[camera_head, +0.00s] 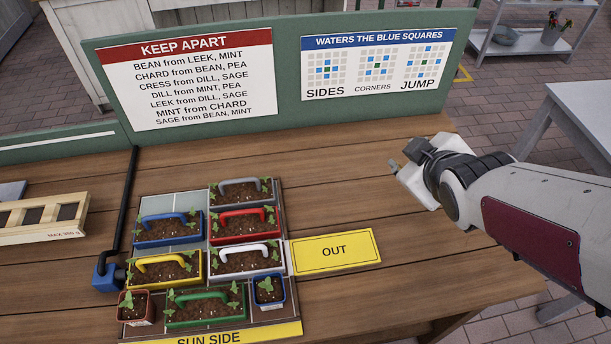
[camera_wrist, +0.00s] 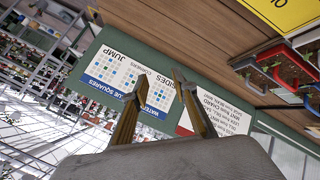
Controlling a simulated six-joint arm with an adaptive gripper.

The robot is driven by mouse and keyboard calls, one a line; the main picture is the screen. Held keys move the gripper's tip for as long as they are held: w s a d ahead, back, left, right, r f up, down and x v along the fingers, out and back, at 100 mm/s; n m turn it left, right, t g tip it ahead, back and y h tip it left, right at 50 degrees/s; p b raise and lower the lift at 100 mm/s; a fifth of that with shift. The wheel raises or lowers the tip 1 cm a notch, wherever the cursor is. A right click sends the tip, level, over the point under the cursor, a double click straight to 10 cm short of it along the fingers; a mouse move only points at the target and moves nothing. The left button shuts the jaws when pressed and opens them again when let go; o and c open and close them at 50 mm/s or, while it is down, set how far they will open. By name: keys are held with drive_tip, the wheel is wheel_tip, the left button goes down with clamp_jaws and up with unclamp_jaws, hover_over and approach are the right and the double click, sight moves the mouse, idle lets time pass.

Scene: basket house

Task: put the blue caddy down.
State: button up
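The blue caddy (camera_head: 168,239) is a blue planter with a blue handle, soil and seedlings. It sits on the planting grid in the left column, in front of a bare grey tile (camera_head: 168,206) and behind the yellow caddy (camera_head: 164,270). The red caddy (camera_head: 244,229) is to its right. My gripper (camera_head: 400,170) is far to the right, above the table and away from every caddy. In the wrist view, my gripper (camera_wrist: 160,82) has its two fingers apart with nothing between them.
Grey (camera_head: 240,192), white (camera_head: 246,264) and green (camera_head: 205,311) caddies share the grid with small red (camera_head: 136,309) and blue (camera_head: 269,293) pots. A yellow OUT plate (camera_head: 335,252) lies to the right. A green board (camera_head: 290,115) stands behind. The table's right side is clear.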

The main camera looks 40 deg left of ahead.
drive_tip(key=s+a+f+n+g+y, duration=0.1)
drive_tip(key=s+a+f+n, duration=0.1)
drive_tip(key=a, duration=0.4)
drive_tip(key=s+a+f+n+y, duration=0.1)
drive_tip(key=a+f+n+y, duration=0.15)
drive_tip(key=a, duration=0.35)
drive_tip(key=n+g+y, duration=0.4)
drive_tip(key=n+g, duration=0.4)
drive_tip(key=n, duration=0.4)
approach(171, 215)
drive_tip(key=x, duration=0.3)
drive_tip(key=shift+w+a+f+m, duration=0.1)
drive_tip(key=shift+a+f+m, duration=0.05)
drive_tip(key=shift+a+m, duration=0.1)
drive_tip(key=shift+x, duration=1.25)
drive_tip(key=shift+a, duration=0.1)
